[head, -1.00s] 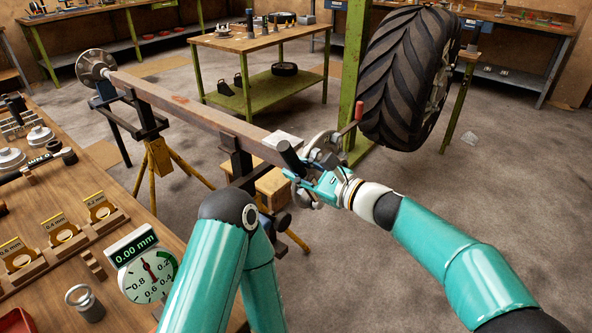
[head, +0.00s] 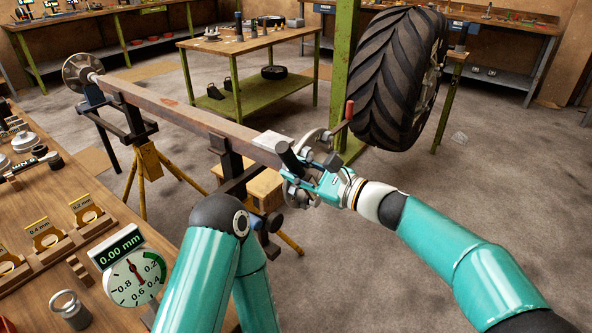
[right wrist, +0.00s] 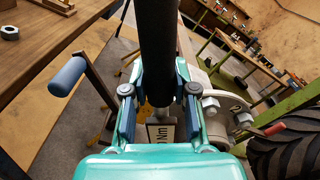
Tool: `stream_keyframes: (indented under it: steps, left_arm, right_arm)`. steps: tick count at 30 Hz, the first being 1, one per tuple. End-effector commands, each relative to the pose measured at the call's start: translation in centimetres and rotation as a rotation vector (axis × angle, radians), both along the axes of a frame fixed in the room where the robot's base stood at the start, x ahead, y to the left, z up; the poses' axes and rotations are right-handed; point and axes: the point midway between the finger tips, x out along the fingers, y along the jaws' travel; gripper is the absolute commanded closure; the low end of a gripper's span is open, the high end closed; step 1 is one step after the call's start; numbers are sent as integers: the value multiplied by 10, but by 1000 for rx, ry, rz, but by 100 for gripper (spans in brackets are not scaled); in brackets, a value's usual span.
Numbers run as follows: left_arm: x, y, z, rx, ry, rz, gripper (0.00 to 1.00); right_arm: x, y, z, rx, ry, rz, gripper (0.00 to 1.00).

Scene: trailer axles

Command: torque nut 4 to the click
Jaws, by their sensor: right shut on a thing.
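My right gripper (head: 318,182) is at the near end of the long axle beam (head: 195,113), beside the hub (head: 318,140). In the right wrist view its fingers (right wrist: 157,98) are shut on the dark, round handle of the torque wrench (right wrist: 158,45). A plate marked "Nm" (right wrist: 160,133) shows beyond the handle. The hub flange (right wrist: 226,128) carries bright hex nuts, two of them clear (right wrist: 210,102); which is nut 4 I cannot tell. The wrench's working end is hidden. My left arm's elbow shows, but its gripper does not.
A dial gauge (head: 137,275) reading 0.00 mm stands on the left bench (head: 98,238). A large tyre (head: 400,80) stands behind the hub by a green post (head: 345,65). A red-handled lever (head: 349,110) and a blue-handled bar (right wrist: 68,76) are near the gripper.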

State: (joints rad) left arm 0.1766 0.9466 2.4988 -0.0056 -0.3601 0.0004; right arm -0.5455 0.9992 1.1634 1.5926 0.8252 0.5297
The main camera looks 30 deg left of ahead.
Motion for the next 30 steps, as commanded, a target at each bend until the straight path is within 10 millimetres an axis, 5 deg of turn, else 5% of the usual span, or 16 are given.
stream_keyframes:
  steps: [30]
  left_arm:
    - [0, 0, 6, 0, 0, 0, 60]
  right_arm:
    - [1, 11, 4, 3, -3, 2, 100]
